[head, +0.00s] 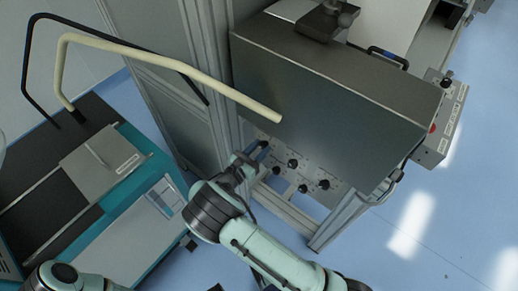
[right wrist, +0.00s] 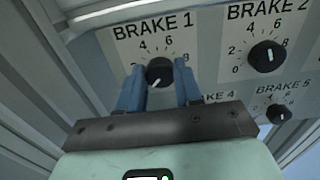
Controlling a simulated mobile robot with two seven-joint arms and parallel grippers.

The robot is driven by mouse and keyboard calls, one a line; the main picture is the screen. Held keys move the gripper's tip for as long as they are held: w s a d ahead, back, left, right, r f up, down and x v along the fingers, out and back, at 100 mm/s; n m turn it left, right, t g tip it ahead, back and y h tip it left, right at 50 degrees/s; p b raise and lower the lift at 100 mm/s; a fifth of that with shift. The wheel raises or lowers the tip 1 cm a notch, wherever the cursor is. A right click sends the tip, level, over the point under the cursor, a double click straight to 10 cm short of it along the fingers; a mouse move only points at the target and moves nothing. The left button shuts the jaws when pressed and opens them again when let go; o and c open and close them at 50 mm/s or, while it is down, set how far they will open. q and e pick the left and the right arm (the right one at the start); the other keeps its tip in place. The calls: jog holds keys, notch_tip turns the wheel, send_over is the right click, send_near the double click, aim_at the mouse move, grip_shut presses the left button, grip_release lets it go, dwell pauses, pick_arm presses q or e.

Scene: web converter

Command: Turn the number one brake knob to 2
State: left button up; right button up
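The brake 1 knob (right wrist: 158,72) is round and black, on a pale panel under the label "BRAKE 1", in the right wrist view. Its white mark points to the lower left, near the low end of the scale; the 0 is hidden. My right gripper (right wrist: 159,68) is open, with one blue finger on each side of the knob and a small gap visible at each side. In the head view my right gripper (head: 254,156) is at the left end of the knob panel. My left gripper does not show; only part of that arm is at the bottom left.
The brake 2 knob (right wrist: 267,57) is to the right and the brake 5 knob (right wrist: 279,112) lower right. The brake 4 knob is hidden behind my gripper. A large dark cover (head: 325,105) overhangs the panel. A cream bent bar (head: 175,68) passes above left.

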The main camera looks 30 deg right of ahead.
jog(key=shift+m, duration=0.3)
jog(key=m+b, duration=0.1)
jog(key=m, duration=0.3)
jog(key=shift+s+f, duration=0.1)
jog(key=m+b, duration=0.1)
jog(key=m, duration=0.4)
jog(key=shift+m, duration=0.4)
dwell(0.4)
jog(key=o, duration=1)
jog(key=shift+o, duration=0.2)
jog(key=v, duration=1.3)
jog(key=shift+s+a, duration=0.2)
